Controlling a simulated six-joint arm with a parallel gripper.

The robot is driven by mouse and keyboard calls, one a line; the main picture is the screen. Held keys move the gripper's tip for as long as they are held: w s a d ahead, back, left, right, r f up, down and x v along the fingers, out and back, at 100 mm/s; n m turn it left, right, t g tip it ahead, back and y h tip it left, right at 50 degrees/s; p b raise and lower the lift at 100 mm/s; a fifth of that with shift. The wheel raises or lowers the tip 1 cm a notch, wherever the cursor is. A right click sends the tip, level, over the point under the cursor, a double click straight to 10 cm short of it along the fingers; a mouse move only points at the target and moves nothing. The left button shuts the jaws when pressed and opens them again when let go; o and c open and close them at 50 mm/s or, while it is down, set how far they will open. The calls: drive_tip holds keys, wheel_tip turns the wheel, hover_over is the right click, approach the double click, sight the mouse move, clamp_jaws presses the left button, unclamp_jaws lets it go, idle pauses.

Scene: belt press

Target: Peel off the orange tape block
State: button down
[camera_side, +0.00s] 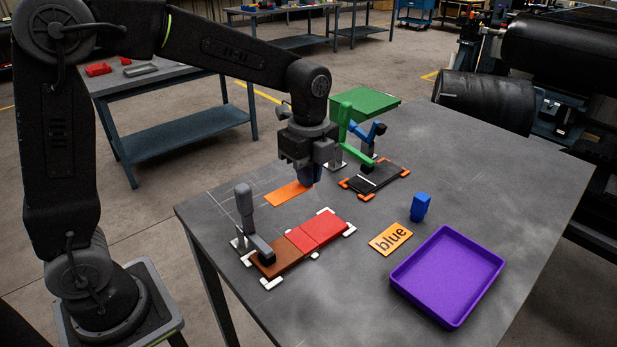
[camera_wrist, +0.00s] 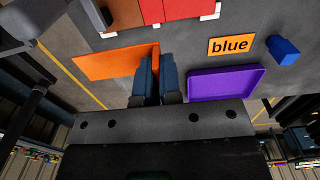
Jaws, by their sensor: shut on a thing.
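The orange tape (camera_side: 288,193) lies as a flat strip on the grey table, below and to the left of my gripper (camera_side: 312,176) in the side view. In the wrist view the orange strip (camera_wrist: 108,63) stretches left from the fingers. An upright orange piece, the tape block (camera_wrist: 155,52), stands at its right end between the fingers of my gripper (camera_wrist: 156,66). My gripper points down and is shut on this block, low over the table. The fingers hide its lower part, so I cannot tell whether it is lifted.
A fixture with red (camera_side: 318,230) and brown (camera_side: 277,259) plates and a grey-handled clamp (camera_side: 246,212) stands in front. A black plate (camera_side: 379,177) with a blue-and-green clamp (camera_side: 362,145) is behind. A "blue" card (camera_side: 391,239), blue block (camera_side: 420,207) and purple tray (camera_side: 447,275) lie right.

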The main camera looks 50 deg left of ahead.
drive_tip(key=shift+r, duration=3.35)
